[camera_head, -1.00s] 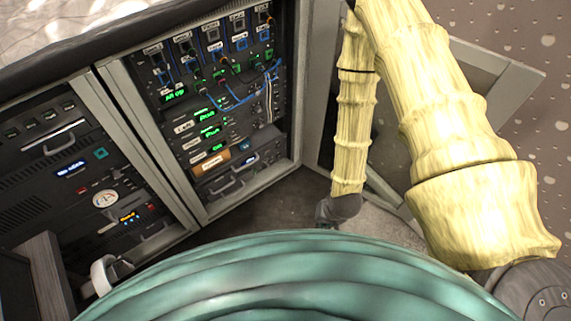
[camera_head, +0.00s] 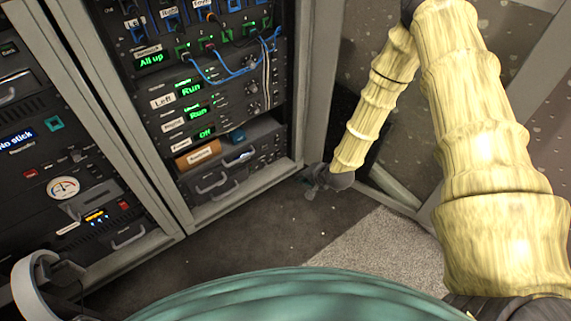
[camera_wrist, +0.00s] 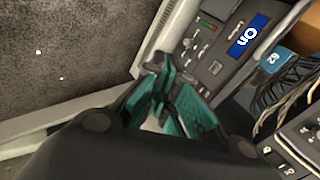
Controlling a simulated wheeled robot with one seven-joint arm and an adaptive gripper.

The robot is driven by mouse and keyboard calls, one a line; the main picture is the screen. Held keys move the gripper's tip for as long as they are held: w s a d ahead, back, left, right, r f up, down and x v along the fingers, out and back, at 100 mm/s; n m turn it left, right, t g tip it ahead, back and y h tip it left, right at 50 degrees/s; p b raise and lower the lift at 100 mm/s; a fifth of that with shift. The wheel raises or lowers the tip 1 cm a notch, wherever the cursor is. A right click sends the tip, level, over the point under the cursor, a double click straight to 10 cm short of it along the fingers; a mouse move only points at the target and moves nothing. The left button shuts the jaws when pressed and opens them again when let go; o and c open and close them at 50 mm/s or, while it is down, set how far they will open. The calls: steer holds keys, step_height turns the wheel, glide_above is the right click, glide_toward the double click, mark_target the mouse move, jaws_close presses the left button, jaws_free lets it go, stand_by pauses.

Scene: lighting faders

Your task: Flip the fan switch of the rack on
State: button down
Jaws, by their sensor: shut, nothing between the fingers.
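The rack (camera_head: 297,60) stands at left centre in the head view, its front full of modules. Green displays read "All up" (camera_head: 152,61), "Run" (camera_head: 191,89), another "Run" (camera_head: 198,112) and "Off" (camera_head: 206,132). I cannot make out which control is the fan switch. My gripper (camera_head: 313,186) is low, just right of the rack's lower right corner. In the wrist view my gripper's teal fingers (camera_wrist: 168,78) are together and empty, pointing towards a grey panel (camera_wrist: 207,45) with small controls and a blue display reading "On" (camera_wrist: 249,36). Contact with the panel cannot be told.
A second cabinet at the left has a round gauge (camera_head: 63,188) and a blue "No stick" display (camera_head: 17,139). Blue cables (camera_head: 228,73) hang on the rack front. Drawer handles (camera_head: 217,186) stick out low. Floor (camera_head: 270,220) in front is clear.

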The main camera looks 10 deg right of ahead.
steer(key=w+d+f+m+t+b, duration=0.2)
steer(key=w+f+b, duration=0.2)
steer(key=w, duration=0.5)
steer(key=b, duration=0.2)
steer(key=shift+d+m+b, duration=0.3)
steer(key=shift+d, duration=0.05)
steer(key=shift+f, duration=0.15)
